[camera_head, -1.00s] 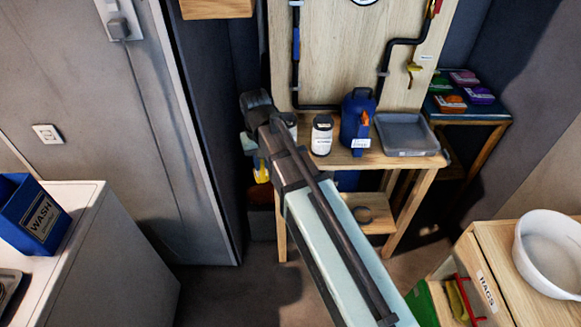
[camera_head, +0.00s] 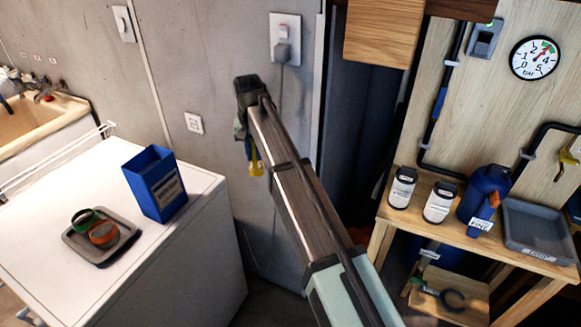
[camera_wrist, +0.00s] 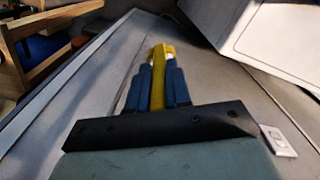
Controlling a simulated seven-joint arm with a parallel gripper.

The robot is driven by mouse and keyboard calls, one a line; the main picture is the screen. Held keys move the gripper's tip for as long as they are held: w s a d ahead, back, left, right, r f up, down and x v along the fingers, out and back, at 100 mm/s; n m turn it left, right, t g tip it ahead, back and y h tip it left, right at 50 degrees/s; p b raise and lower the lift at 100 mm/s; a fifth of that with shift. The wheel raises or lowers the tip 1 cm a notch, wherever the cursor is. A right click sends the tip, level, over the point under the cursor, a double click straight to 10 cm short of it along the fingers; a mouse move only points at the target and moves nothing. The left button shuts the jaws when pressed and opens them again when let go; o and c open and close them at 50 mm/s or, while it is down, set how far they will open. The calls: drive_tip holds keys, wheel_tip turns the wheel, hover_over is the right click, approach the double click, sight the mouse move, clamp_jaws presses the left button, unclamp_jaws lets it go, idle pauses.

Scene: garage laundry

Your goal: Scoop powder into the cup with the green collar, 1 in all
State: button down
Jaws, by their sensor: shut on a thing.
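My gripper (camera_head: 250,148) is shut on a yellow scoop (camera_head: 256,167), which hangs below it in front of the grey wall. In the wrist view the blue fingers of my gripper (camera_wrist: 152,82) close on the yellow handle of the scoop (camera_wrist: 158,88); whether its bowl holds powder cannot be told. The cup with the green collar (camera_head: 83,218) stands on a grey tray (camera_head: 74,245) on the white worktop, beside a cup with an orange collar (camera_head: 103,234). The blue box (camera_head: 155,188), labelled WASH, stands right of the tray; its contents are hidden.
The white worktop (camera_head: 180,225) has free room in front of the box. A sink (camera_head: 40,125) is at the far left. At right a wooden bench (camera_head: 400,215) holds two white jars, a blue jug (camera_head: 484,195) and a grey tray (camera_head: 540,230).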

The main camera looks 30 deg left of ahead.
drive_tip(key=s+a+r+n, duration=0.1)
drive_tip(key=s+a+r, duration=0.1)
drive_tip(key=s+a, duration=0.5)
drive_tip(key=s+a+r+n, duration=0.1)
drive_tip(key=s+a, duration=0.2)
drive_tip(key=a, duration=0.9)
drive_tip(key=s+a+r+n, duration=0.15)
drive_tip(key=s+a, duration=0.25)
drive_tip(key=a, duration=0.5)
drive_tip(key=s+a+r+n, duration=0.1)
drive_tip(key=s+r+n, duration=0.15)
drive_tip(key=s, duration=0.85)
drive_tip(key=s+a+r+n, duration=0.2)
drive_tip(key=s+r, duration=0.1)
drive_tip(key=s, duration=0.9)
drive_tip(key=s+a+f+t+h, duration=0.1)
drive_tip(key=s+f+t+h, duration=0.2)
drive_tip(key=s+f+t, duration=0.5)
drive_tip(key=shift+a+f+t+h, duration=0.4)
drive_tip(key=shift+f+t, duration=0.45)
drive_tip(key=shift+t, duration=3.35)
drive_tip(key=shift+s, duration=0.1)
